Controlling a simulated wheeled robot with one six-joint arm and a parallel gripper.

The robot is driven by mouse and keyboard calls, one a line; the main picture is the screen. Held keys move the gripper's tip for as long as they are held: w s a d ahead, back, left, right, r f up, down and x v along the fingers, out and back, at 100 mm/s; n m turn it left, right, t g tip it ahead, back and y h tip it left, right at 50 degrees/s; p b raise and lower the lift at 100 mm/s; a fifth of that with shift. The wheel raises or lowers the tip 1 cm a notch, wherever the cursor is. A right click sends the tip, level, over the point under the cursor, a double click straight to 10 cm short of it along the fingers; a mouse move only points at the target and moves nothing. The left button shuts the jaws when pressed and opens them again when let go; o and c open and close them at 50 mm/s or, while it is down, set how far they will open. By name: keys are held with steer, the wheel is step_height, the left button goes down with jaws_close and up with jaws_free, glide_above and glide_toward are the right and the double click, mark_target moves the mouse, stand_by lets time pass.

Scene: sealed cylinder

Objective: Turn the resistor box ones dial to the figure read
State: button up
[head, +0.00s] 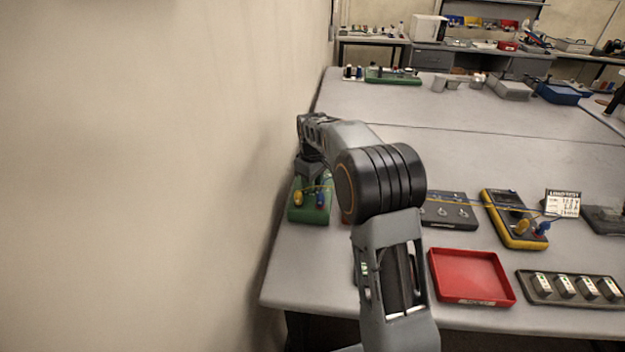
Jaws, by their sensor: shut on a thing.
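A green box (309,214) stands near the table's left edge by the wall, with a yellow plug (298,199) and a blue plug (320,200) on its near side. It looks like the resistor box. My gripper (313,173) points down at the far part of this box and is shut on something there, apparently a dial. The jaw tips are small and dark, and the dial's marks and figure cannot be read. A yellow meter (513,220) lies to the right, its display too small to read. A white card (563,203) with printed figures stands behind it.
A dark box with several switches (447,211) sits right of my arm. An empty red tray (471,276) and a dark rack of small modules (572,289) lie in front. Thin yellow leads cross the table. The table's middle is clear; the wall is close on the left.

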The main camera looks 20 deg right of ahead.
steer(key=shift+m, duration=0.8)
steer(key=o, duration=0.9)
step_height(320, 180, up, 14)
steer(key=shift+f+p, duration=0.1)
steer(key=shift+p, duration=0.55)
steer(key=shift+w+m, duration=0.1)
steer(key=shift+m, duration=0.2)
